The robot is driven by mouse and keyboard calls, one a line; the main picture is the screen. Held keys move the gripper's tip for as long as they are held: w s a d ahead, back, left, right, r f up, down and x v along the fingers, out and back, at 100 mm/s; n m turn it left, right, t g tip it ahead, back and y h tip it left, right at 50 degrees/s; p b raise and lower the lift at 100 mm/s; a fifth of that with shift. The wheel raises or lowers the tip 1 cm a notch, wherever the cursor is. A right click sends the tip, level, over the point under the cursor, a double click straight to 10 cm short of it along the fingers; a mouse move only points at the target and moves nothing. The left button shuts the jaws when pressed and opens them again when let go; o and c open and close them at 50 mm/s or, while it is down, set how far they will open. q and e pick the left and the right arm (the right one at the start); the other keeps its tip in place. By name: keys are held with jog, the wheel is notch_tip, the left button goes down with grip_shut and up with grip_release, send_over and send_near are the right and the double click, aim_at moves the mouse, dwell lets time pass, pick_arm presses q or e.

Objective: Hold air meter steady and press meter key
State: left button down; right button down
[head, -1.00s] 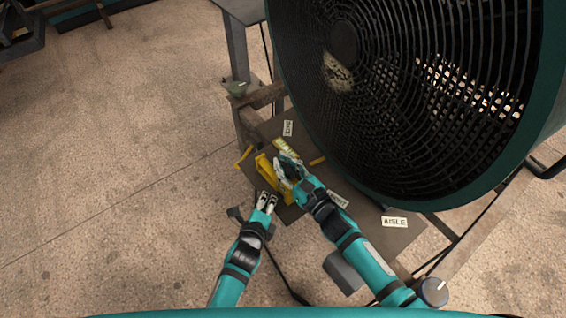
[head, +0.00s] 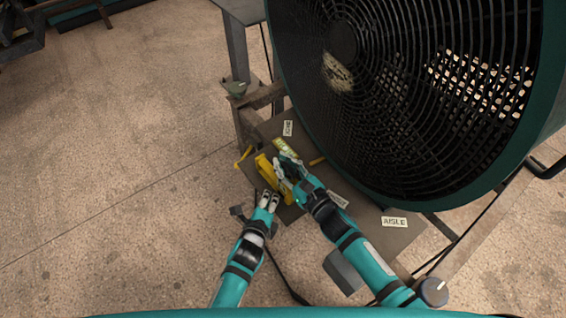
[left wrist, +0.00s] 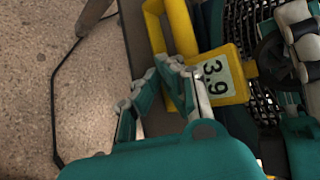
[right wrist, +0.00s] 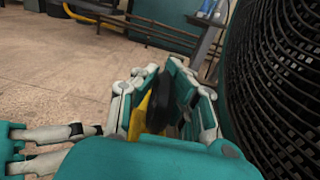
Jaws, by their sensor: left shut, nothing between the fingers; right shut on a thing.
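The yellow air meter (head: 264,171) is at the small dark table in front of the big fan. Its display (left wrist: 216,78) reads 3.9, turned sideways in the left wrist view. My right gripper (head: 287,168) is shut on the meter; in the right wrist view, yellow and black parts (right wrist: 182,98) show between its fingers (right wrist: 165,68). My left gripper (head: 269,197) is shut and empty at the meter's near side. In the left wrist view its fingertips (left wrist: 174,66) are close beside the display; I cannot tell whether they touch. The meter key cannot be made out.
The large teal fan (head: 400,90) with a black grille stands close on the right. The table (head: 375,238) carries white labels, one reading AISLE (head: 394,221). A yellow handle-like piece (head: 243,157) is at its left edge. Open concrete floor (head: 120,190) lies left.

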pick_arm(q)
jog(key=shift+s+a, duration=0.25)
jog(key=shift+a, duration=0.1)
jog(key=shift+a, duration=0.1)
jog(key=s+a, duration=0.1)
jog(key=a, duration=0.1)
jog(key=s+a, duration=0.2)
jog(key=shift+s+a, duration=0.3)
jog(key=shift+a, duration=0.05)
dwell(0.5)
pick_arm(e)
jog(key=c, duration=1.4)
grip_release()
jog(key=v, duration=1.2)
